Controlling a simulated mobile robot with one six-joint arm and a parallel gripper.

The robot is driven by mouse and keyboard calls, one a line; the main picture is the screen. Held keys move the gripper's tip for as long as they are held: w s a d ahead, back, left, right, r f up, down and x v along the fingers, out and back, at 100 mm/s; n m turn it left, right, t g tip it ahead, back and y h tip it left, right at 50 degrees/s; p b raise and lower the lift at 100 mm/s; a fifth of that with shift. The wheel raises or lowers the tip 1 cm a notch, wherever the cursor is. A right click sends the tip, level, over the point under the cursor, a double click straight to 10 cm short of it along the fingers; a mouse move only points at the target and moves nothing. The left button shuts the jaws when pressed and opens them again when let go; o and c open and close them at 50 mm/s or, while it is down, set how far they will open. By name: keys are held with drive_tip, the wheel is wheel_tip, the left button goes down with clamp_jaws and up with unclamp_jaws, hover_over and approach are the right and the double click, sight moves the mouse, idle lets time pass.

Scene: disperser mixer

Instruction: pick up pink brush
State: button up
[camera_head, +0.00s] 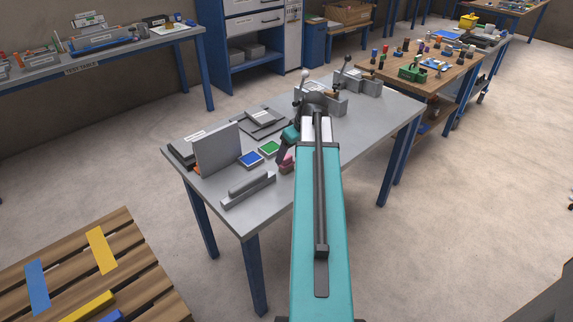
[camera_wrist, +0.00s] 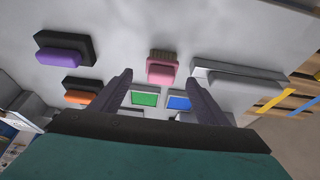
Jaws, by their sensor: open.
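The pink brush (camera_wrist: 162,70) lies on the grey table in the wrist view, with brown bristles along its far edge in the picture. In the head view the pink brush (camera_head: 287,163) shows only in part, next to my teal arm. My gripper (camera_wrist: 159,78) is open and empty, its two dark fingers apart. In the wrist view the brush appears between the fingertips; the remaining distance to it is hard to judge. In the head view my gripper (camera_head: 284,155) is just above and beside the brush, partly hidden by the arm.
The wrist view shows a purple brush (camera_wrist: 63,54), an orange brush (camera_wrist: 80,94), a green tile (camera_wrist: 144,98) and a blue tile (camera_wrist: 179,102). A grey rail (camera_head: 248,189) and an upright grey plate (camera_head: 217,149) stand on the table. A pallet (camera_head: 85,270) is at lower left.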

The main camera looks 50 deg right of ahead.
sight(288, 157)
drive_tip(key=shift+p+x, duration=0.75)
drive_tip(key=shift+x, duration=1.85)
drive_tip(key=shift+a, duration=0.15)
drive_tip(key=c, duration=1.2)
